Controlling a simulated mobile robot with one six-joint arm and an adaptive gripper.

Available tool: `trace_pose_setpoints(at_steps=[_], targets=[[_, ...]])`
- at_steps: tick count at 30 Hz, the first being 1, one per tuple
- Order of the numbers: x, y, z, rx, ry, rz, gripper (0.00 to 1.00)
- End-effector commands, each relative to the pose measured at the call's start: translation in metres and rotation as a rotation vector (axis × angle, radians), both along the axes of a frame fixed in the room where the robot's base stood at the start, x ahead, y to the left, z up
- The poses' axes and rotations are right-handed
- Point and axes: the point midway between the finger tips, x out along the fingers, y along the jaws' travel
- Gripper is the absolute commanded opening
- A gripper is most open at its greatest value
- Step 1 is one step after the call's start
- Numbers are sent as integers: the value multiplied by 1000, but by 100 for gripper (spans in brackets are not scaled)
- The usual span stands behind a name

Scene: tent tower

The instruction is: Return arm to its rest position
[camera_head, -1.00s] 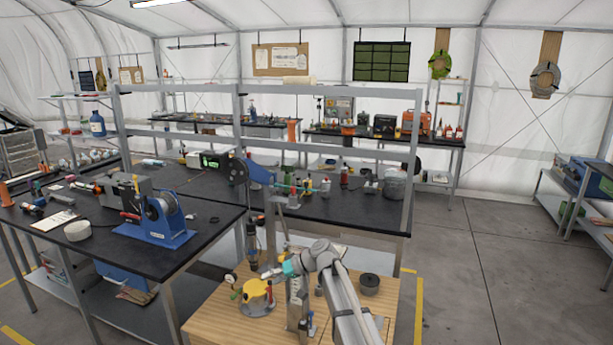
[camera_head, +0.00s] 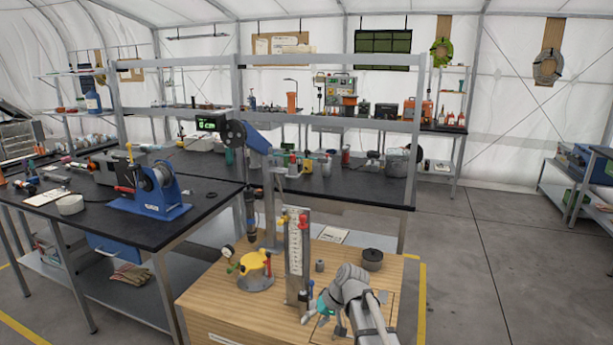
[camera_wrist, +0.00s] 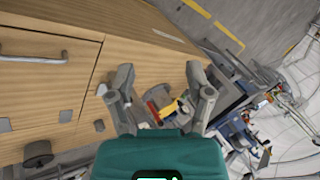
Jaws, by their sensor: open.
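My gripper (camera_head: 310,315) with its teal body is low over the right front part of the wooden cabinet top (camera_head: 225,300), beside the tall scaled metal stand (camera_head: 297,255). My arm comes in from the bottom right. In the wrist view my gripper (camera_wrist: 160,75) shows two grey fingers spread wide apart, with nothing held between them. Beyond the fingers, the yellow device with a red part (camera_wrist: 170,108) shows farther off. In the head view the yellow device (camera_head: 256,265) sits on the cabinet, left of the stand and apart from my gripper.
A dark round pot (camera_head: 372,259) and a small grey cylinder (camera_head: 320,266) stand on the cabinet behind my arm. A black workbench (camera_head: 120,225) with a blue machine (camera_head: 150,195) is at the left. The floor (camera_head: 500,260) at the right is clear.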

Motion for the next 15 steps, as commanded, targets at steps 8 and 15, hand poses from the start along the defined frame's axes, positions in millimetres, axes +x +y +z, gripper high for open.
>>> trace_pose_setpoints(at_steps=[8, 15], targets=[[-43, -44, -71, -150, 43, -69, 67], [-79, -80, -121, -280, 78, -134, 67]])
